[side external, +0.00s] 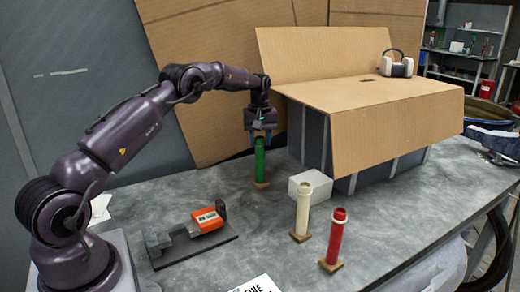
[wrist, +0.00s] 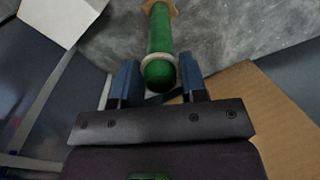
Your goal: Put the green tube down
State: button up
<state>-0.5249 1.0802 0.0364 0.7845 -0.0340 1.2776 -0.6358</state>
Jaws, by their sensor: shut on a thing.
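The green tube (side external: 259,162) stands upright with a small wooden base at its foot, at the back of the grey table in the side external view. The base appears to be at the table surface; I cannot tell whether it fully touches. My gripper (side external: 262,133) is above it, pointing down, shut on the tube's upper end. In the wrist view, the green tube (wrist: 160,38) runs away from my gripper (wrist: 158,82), its pale collar and rounded green top between the two blue fingers. The fingers partly hide its top in the side external view.
A cream tube (side external: 303,212) and a red tube (side external: 335,238) stand on wooden bases to the front right. A white box (side external: 310,186) and a large cardboard-topped booth (side external: 375,95) are right of the green tube. An orange device (side external: 208,220) lies front left. Bare table lies between.

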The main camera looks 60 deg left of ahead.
aim_at(260, 149)
jog(key=shift+w+f, duration=0.1)
jog(key=shift+f, duration=1.65)
jog(key=o, duration=0.9)
